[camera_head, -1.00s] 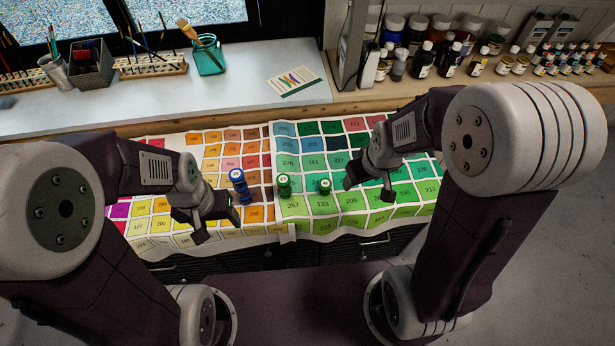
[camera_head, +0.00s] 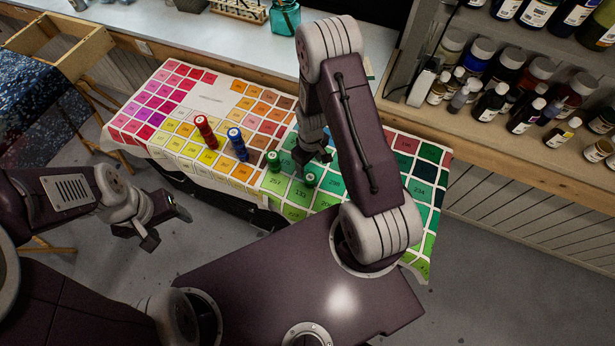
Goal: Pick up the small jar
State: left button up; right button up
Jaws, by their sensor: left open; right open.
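A small green jar (camera_head: 310,179) stands upright on the green squares of the colour chart cloth (camera_head: 400,143). It is the shortest of the jars there. A taller green jar (camera_head: 273,160) stands just left of it, then a blue jar (camera_head: 237,143) and a red jar (camera_head: 206,131). My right gripper (camera_head: 312,159) is open, just behind and above the small green jar; I cannot tell whether it touches it. My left gripper (camera_head: 168,225) is open and empty, off the table's front edge over the floor.
A bright sill (camera_head: 160,25) runs behind the chart, with a teal glass jar (camera_head: 285,17) on it. A shelf of paint bottles (camera_head: 497,100) stands at the right. A wooden frame or easel (camera_head: 70,55) stands at the far left. Floor is clear at lower right.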

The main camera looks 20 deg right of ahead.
aim_at(310, 177)
jog(key=shift+s+f, duration=0.1)
jog(key=shift+s, duration=0.3)
jog(key=shift+w+a, duration=0.1)
jog(key=shift+w, duration=0.05)
jog(key=shift+w+a+f, duration=0.1)
jog(key=shift+a+f, duration=0.1)
jog(key=shift+f, duration=0.05)
jog(key=f, duration=0.1)
jog(key=f+p, duration=0.1)
jog(key=f, duration=0.1)
jog(key=shift+s+d, duration=0.2)
jog(key=shift+f, duration=0.2)
notch_tip(310, 177, down, 5)
jog(key=shift+p, duration=0.8)
jog(key=shift+f, duration=0.1)
jog(key=shift+w, duration=0.1)
grip_shut()
pick_arm(q)
jog(key=r, duration=0.2)
jog(key=shift+w+a+r, duration=0.3)
jog(key=shift+w+a, duration=0.05)
